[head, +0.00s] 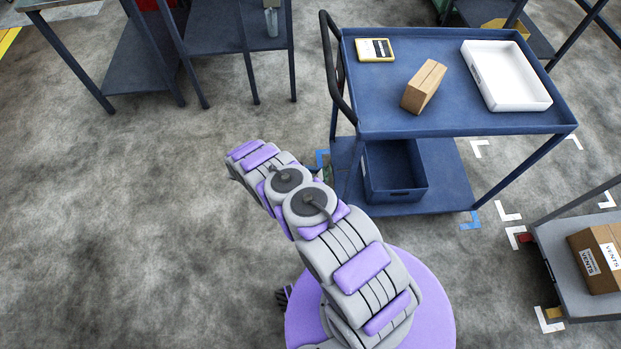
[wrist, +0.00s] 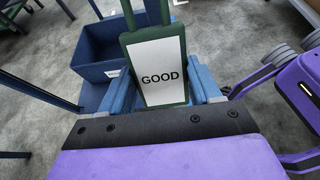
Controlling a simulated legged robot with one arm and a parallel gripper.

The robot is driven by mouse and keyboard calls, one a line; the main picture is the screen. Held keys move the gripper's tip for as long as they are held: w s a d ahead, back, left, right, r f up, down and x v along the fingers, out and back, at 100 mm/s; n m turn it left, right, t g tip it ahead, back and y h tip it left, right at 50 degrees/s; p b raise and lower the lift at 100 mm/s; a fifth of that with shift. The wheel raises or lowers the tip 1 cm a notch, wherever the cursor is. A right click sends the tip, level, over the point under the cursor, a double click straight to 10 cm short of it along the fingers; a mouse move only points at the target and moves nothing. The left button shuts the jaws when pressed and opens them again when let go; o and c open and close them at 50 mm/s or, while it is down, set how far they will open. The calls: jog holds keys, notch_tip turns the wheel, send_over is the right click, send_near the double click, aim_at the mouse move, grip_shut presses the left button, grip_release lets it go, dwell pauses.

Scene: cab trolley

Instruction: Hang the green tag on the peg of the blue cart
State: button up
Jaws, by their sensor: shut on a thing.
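The green tag (wrist: 163,20) with a white "GOOD" label fills the upper middle of the wrist view, its lettering upright. My gripper (wrist: 163,98) is shut on its lower end, with blue finger parts on both sides. The tag's upper end runs out of the frame. The blue cart (head: 450,122) stands right of centre in the head view, with a dark handle at its left end. In the head view my arm reaches toward the cart's near left leg and hides most of my gripper. I cannot make out the peg in either view.
The cart's top carries a yellow device (head: 374,49), a cardboard box (head: 424,86) and a white tray (head: 547,99). A blue bin (head: 395,182) sits on its lower shelf. A grey trolley (head: 585,272) with a carton stands at right. The floor at left is clear.

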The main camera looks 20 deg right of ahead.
jog(key=shift+s+d+f, duration=0.1)
jog(key=shift+s+d, duration=0.15)
jog(key=shift+d, duration=0.65)
jog(key=shift+s+d+f, duration=0.1)
jog(key=shift+s+d, duration=0.15)
jog(key=shift+d, duration=0.6)
jog(key=shift+s+d+f, duration=0.15)
jog(key=shift+d+f, duration=0.25)
jog(key=shift+d, duration=0.15)
jog(key=o, duration=1.1)
jog(key=shift+a, duration=0.1)
jog(key=shift+p+v, duration=1)
jog(key=shift+v, duration=7.6)
